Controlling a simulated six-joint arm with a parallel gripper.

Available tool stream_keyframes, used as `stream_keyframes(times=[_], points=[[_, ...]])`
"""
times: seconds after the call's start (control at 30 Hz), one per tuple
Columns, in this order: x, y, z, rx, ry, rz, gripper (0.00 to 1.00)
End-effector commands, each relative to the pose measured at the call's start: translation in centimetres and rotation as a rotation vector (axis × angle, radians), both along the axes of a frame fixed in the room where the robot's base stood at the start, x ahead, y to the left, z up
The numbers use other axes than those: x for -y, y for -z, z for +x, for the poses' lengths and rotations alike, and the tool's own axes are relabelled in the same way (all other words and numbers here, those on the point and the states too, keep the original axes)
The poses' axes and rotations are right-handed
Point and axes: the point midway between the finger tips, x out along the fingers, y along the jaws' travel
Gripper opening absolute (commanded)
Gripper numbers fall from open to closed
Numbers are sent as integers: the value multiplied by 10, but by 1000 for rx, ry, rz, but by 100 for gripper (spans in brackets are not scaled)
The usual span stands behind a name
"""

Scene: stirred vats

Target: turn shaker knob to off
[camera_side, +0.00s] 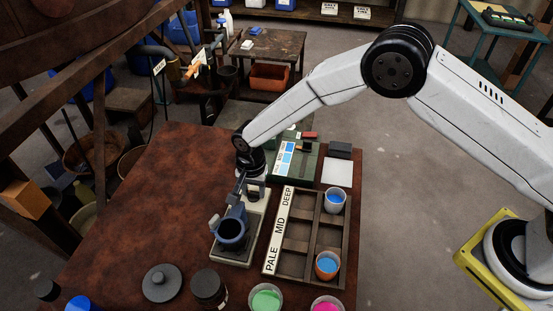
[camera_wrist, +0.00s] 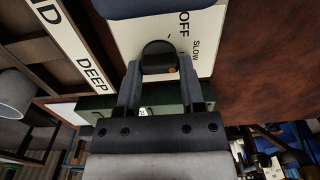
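The shaker (camera_side: 240,240) stands on the brown table, with a blue-grey cup holder on its pale top. Its black knob (camera_wrist: 158,57) shows in the wrist view on a pale plate marked OFF and SLOW. An orange mark on the knob faces the lower right of that view, away from the word OFF. My gripper (camera_wrist: 160,66) has one finger on each side of the knob, with no clear gap between them and it. In the side view my gripper (camera_side: 252,188) is low at the shaker's far end, and the knob is hidden.
A wooden rack (camera_side: 278,268) marked PALE, MID, DEEP stands close right of the shaker, holding a white cup (camera_side: 334,201) and an orange cup (camera_side: 326,265). A green box (camera_side: 301,165) lies behind. A grey lid (camera_side: 161,282) and dark jar (camera_side: 209,288) stand in front. The table's left is clear.

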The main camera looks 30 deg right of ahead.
Motion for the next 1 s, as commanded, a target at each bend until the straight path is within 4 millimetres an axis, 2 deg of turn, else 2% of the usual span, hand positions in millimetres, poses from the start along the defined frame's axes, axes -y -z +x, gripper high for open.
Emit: stream_keyframes(times=[0.47,0.67,1.0], points=[[0,-1,1,0,-78,0,0],[0,-1,1,0,-197,0,0],[-1,-1,2,0,-498,0,0]])
